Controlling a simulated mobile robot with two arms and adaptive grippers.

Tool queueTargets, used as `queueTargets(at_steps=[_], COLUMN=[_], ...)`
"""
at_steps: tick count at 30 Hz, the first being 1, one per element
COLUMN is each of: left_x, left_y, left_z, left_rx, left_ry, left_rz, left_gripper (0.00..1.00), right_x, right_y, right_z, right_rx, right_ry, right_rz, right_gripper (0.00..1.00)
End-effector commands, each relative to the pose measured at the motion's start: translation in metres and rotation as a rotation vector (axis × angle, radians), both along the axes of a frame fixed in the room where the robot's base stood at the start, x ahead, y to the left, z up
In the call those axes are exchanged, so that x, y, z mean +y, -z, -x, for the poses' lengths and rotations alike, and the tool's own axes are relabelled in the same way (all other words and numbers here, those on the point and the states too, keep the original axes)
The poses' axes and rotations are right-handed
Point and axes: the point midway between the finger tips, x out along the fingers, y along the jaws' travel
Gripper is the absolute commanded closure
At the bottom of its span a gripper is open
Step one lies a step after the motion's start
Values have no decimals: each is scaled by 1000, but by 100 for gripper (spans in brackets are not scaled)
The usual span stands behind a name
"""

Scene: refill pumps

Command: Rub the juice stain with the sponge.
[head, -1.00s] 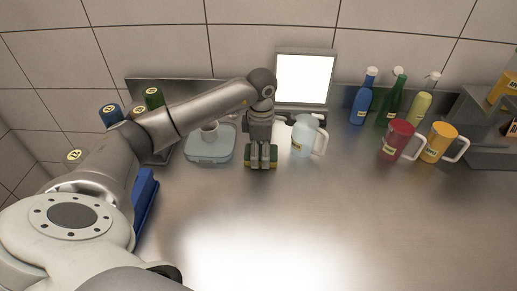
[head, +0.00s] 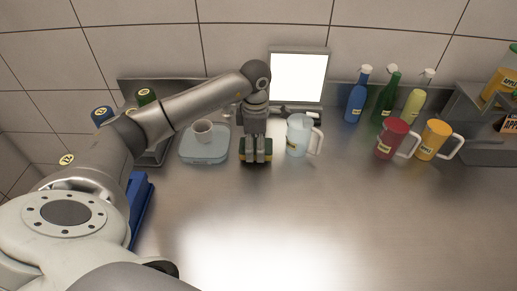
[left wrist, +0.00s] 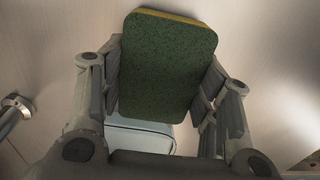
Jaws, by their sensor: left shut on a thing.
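My left gripper (head: 256,157) is shut on a green and yellow sponge (head: 243,156). It points down over the steel counter, between the pale blue tray and the clear pitcher. In the left wrist view the sponge's green face (left wrist: 165,68) fills the space between the two fingers, with a thin yellow edge at the top. I cannot tell whether the sponge touches the counter. No juice stain shows clearly; the patch under the sponge is hidden. My right gripper is not in view.
A clear pitcher (head: 298,133) is close on the right. Red (head: 390,139) and yellow (head: 434,139) pitchers stand farther right, bottles behind them. The front counter (head: 330,220) is clear.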

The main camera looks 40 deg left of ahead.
Motion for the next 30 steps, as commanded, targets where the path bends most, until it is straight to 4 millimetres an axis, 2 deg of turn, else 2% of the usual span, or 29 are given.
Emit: queueTargets(at_steps=[1,12,20,30], left_x=[2,10,14,15], left_y=[-10,-44,-63,-63], left_z=[-1,2,3,4], left_rx=[-4,-4,-3,-3], left_ry=[-2,-9,-13,-13], left_rz=[1,0,1,1], left_gripper=[66,66,66,66], right_x=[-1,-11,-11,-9], right_y=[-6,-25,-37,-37], right_z=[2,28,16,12], right_rx=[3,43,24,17], right_ry=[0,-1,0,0], right_rz=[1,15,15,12], right_gripper=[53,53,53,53])
